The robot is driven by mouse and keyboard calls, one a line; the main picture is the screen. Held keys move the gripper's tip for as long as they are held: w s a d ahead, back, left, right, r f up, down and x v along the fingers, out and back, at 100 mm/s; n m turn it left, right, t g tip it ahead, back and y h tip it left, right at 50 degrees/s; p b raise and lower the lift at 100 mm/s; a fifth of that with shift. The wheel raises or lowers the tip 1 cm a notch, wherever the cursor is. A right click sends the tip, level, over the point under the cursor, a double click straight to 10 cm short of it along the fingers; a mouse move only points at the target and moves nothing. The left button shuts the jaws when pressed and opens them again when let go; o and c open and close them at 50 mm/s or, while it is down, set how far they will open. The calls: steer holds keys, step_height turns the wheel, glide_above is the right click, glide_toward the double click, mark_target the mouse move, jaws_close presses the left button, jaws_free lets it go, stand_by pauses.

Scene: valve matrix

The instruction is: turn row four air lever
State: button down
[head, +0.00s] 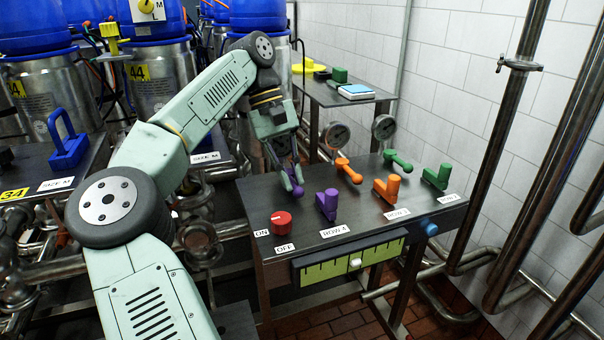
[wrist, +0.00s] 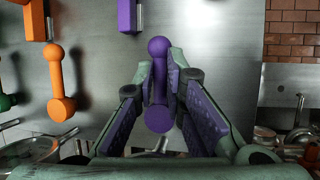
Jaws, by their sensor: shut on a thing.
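The purple ball-ended lever (wrist: 158,118) stands between the fingers of my gripper (wrist: 160,80) in the wrist view, its small knob showing past the fingertips. In the head view my gripper (head: 291,186) reaches down onto this lever (head: 298,190) at the back left of the dark control table (head: 262,206), and is shut on it. The fingers hide part of it. A purple block handle (head: 327,204) stands in front, behind a label that seems to read ROW 4 (head: 334,231).
To the right stand an orange ball-ended lever (head: 349,171), a green one (head: 398,161), an orange block handle (head: 387,188) and a green one (head: 437,177). A red knob (head: 281,222) sits at the front left. Two gauges (head: 384,127) rise behind the table.

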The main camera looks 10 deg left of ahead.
stand_by(0.3)
steer(key=c, duration=1.9)
jaws_free()
steer(key=shift+a, duration=0.1)
steer(key=shift+d, duration=0.3)
